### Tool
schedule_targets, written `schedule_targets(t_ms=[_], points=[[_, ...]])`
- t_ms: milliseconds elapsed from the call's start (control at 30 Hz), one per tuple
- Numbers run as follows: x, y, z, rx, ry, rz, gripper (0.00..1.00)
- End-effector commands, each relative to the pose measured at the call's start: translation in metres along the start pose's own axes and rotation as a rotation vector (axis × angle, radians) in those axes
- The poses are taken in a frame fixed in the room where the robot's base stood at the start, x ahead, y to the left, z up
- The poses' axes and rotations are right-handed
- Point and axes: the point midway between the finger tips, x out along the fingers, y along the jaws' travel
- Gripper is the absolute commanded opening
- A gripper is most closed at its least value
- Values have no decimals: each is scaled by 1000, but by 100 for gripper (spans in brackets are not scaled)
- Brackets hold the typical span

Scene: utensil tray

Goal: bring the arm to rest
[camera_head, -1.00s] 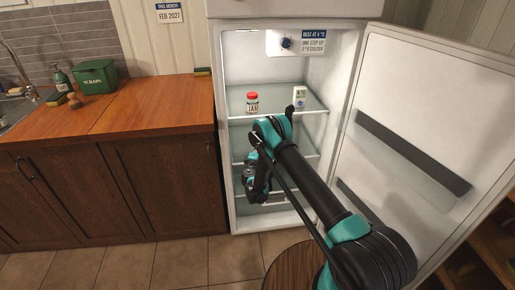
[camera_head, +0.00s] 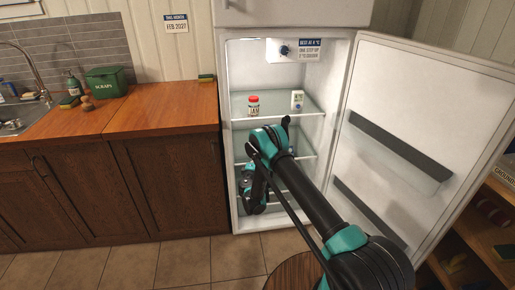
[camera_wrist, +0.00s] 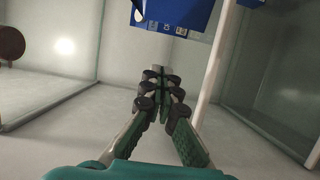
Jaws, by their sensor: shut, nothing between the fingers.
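My gripper (camera_wrist: 160,90) shows in the wrist view with its dark fingertips together and nothing between them. In the head view my teal and black arm reaches from the lower right to the open fridge (camera_head: 222,130). The arm's end hangs bent downward in front of the lower shelves, where the fingers are hard to make out. In the wrist view a blue item (camera_wrist: 178,12) with a white mark is at the top edge, beyond the fingertips. I cannot tell the gap between them.
The fridge door (camera_head: 440,110) stands open at the right. A red-lidded jar (camera_head: 253,106) and a white device (camera_head: 297,99) stand on the upper shelf. A wooden counter (camera_head: 160,105) is at the left, with a green bin (camera_head: 107,82). A round wooden top (camera_head: 292,273) is below my arm.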

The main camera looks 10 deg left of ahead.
Motion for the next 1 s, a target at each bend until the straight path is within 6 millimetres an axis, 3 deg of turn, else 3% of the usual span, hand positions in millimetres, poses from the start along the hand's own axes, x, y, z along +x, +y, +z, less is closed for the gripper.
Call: schedule_targets(t_ms=[167,367,533,767,1000], points=[[10,31,25,54,-51,-37,0],[19,89,81,177,-159,-122,0],[11,134,131,284,-253,-198,0],[-21,184,197,429,-375,-301,0],[-78,224,260,582,-494,-410,0]])
